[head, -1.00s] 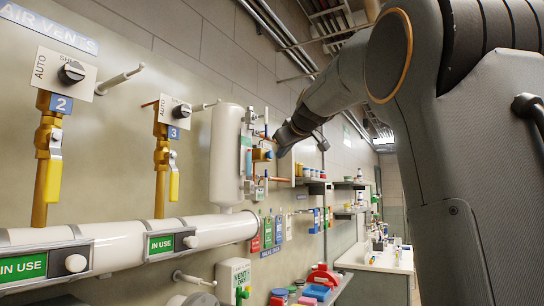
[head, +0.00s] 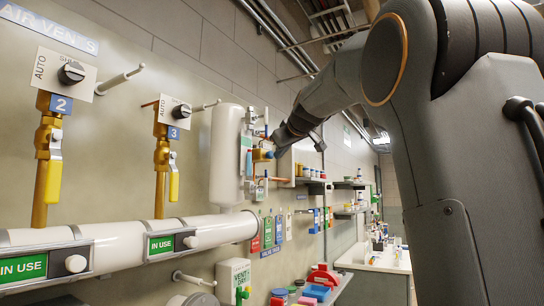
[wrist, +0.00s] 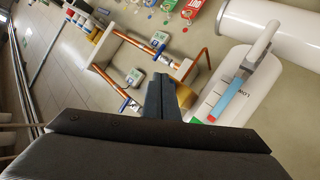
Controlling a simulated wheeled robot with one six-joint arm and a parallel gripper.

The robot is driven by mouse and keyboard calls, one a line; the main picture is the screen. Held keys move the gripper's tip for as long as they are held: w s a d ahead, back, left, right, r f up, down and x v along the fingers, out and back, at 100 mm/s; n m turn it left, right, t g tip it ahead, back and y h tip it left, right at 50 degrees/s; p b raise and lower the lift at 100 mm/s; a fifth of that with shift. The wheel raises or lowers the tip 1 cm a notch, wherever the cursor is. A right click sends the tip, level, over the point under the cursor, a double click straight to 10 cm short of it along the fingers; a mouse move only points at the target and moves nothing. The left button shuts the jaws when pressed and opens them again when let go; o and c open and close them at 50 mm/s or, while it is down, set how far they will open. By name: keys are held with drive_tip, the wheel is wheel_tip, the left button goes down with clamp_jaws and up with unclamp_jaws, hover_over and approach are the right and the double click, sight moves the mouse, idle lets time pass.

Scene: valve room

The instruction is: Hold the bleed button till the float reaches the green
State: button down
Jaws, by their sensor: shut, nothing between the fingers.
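The white vessel (head: 226,155) hangs on the wall, with a narrow level gauge (head: 248,160) on its front. I cannot make out the float for certain. A brass fitting (head: 261,155) with a small blue part sits right of the gauge. My gripper (head: 279,150) is right at this fitting; its fingers (wrist: 163,98) are shut together and empty. They hide the bleed button, so contact cannot be told.
Copper pipes (wrist: 128,42) with small meters run beside my fingers. The white main pipe (head: 120,242) crosses below the vessel. Yellow-handled valves (head: 173,185) stand at left. Shelves with jars (head: 312,172) and a bench (head: 374,259) lie at right.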

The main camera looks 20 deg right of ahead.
drive_tip(key=shift+w+a, duration=0.3)
drive_tip(key=shift+w, duration=0.1)
idle(2.4)
idle(0.6)
drive_tip(key=shift+s+d+b, duration=0.55)
drive_tip(key=shift+s+b, duration=0.05)
drive_tip(key=shift+s, duration=0.15)
drive_tip(key=shift+s+d+b, duration=0.8)
drive_tip(key=shift+s+b, duration=0.05)
drive_tip(key=shift+s, duration=0.15)
drive_tip(key=shift+s+d+b, duration=0.75)
drive_tip(key=shift+s+b, duration=0.05)
drive_tip(key=shift+s, duration=0.15)
idle(1.9)
